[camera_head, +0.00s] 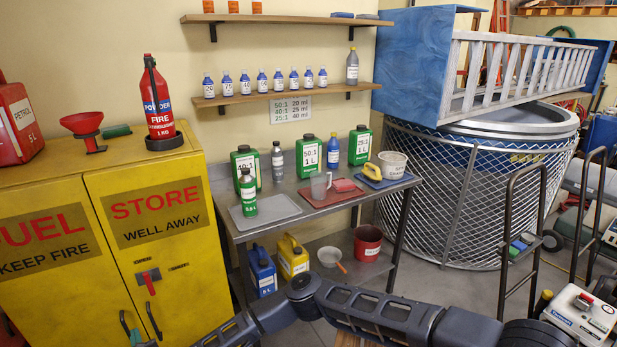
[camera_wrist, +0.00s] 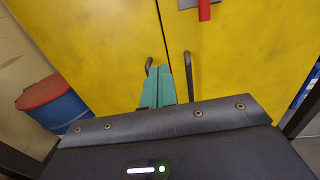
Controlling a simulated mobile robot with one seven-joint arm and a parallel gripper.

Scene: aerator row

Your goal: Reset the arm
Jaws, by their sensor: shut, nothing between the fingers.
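My gripper (camera_wrist: 165,75) shows in the wrist view as teal fingers, shut and empty. They point at the front of the yellow fuel cabinet (camera_wrist: 105,50), between its left door handle (camera_wrist: 149,67) and right door handle (camera_wrist: 188,76). Whether the fingers touch the doors or handles I cannot tell. In the head view my gripper (camera_head: 135,338) shows only as a small teal part at the bottom edge, by the handles of the yellow cabinet (camera_head: 50,285). My dark arm (camera_head: 370,314) stretches low across the bottom from the right. Both cabinet doors look closed.
A red-handled latch (camera_head: 148,278) sits on the cabinet front. A blue drum with a red lid (camera_wrist: 52,106) stands left in the wrist view. A metal workbench (camera_head: 290,222) with bottles and trays stands right of the cabinet, beyond my arm. A tall black trolley frame (camera_head: 508,230) stands at right.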

